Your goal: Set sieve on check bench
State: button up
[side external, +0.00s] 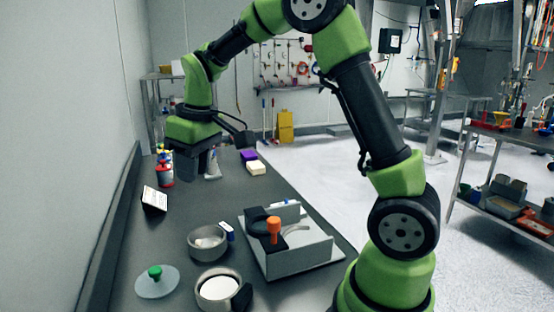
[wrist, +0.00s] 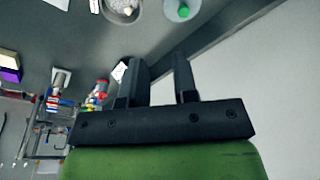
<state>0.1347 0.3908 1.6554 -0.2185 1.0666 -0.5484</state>
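A round grey metal ring with a white inside and a black block at its right side, which looks like the sieve (side external: 218,289), sits on the dark bench (side external: 118,262) at the near edge. No part of the bench is visibly marked as a check bench. My gripper (side external: 198,172) is over the far left part of the bench, well away from the sieve, with its fingers pointing down. In the wrist view, the two black fingers (wrist: 160,75) are apart with nothing between them.
A grey bowl with pale contents (side external: 207,242), a green-knobbed disc (side external: 155,282) and a white fixture with an orange knob (side external: 290,246) stand near the sieve. A small tilted sign (side external: 154,200), a red bottle (side external: 165,172) and purple and cream blocks (side external: 257,168) are farther back.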

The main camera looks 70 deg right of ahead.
jog(key=s+a+r+m+t, duration=0.2)
jog(key=s+a+r, duration=0.1)
jog(key=s, duration=0.7)
jog(key=s+a+r+m+t+y, duration=0.1)
jog(key=s+a+r+m+t, duration=0.2)
jog(key=s, duration=0.6)
jog(key=shift+s+a+r+y, duration=0.25)
jog(key=shift+s+r+y, duration=0.05)
jog(key=shift+s, duration=0.1)
